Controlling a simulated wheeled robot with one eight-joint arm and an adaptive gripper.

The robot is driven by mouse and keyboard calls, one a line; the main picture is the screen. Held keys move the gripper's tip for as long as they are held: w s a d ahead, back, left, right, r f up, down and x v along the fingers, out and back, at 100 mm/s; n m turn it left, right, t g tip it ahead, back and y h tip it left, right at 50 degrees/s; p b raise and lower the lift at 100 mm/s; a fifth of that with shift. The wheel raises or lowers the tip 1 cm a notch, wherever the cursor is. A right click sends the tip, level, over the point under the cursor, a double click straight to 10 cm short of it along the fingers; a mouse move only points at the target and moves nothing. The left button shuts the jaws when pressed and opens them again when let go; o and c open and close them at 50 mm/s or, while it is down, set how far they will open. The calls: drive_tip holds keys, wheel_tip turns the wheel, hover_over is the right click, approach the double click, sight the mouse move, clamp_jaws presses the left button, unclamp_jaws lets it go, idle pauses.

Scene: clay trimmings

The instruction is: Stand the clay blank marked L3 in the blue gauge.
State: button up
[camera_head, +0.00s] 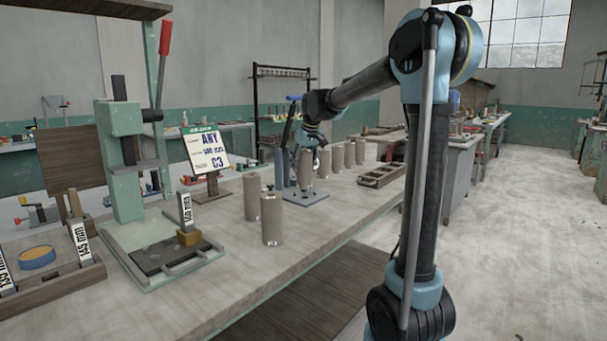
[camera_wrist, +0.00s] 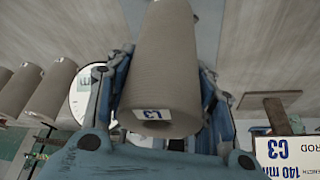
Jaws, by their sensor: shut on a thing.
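My gripper (camera_head: 312,146) is shut on a grey-brown clay blank (camera_head: 306,167), a cylinder held roughly upright. In the wrist view the blank (camera_wrist: 162,60) sits between the two fingers, and its white label appears to read L3. The blue gauge (camera_head: 307,198) has a flat base and an upright at its left, on the bench. The held blank is over the gauge base. I cannot tell whether its lower end touches the base. The gripper and blank hide part of the gauge.
Two clay blanks stand to the left, one (camera_head: 252,197) behind the other (camera_head: 272,220). Several more stand behind to the right (camera_head: 349,154). A sign (camera_head: 206,150), a green press (camera_head: 125,160) and a wooden tray (camera_head: 381,175) share the bench (camera_head: 215,265). The front right bench top is clear.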

sight(303, 170)
drive_tip(key=shift+s+f, duration=0.1)
drive_tip(key=shift+f, duration=1.5)
drive_tip(key=o, duration=1.5)
drive_tip(key=shift+o, duration=0.2)
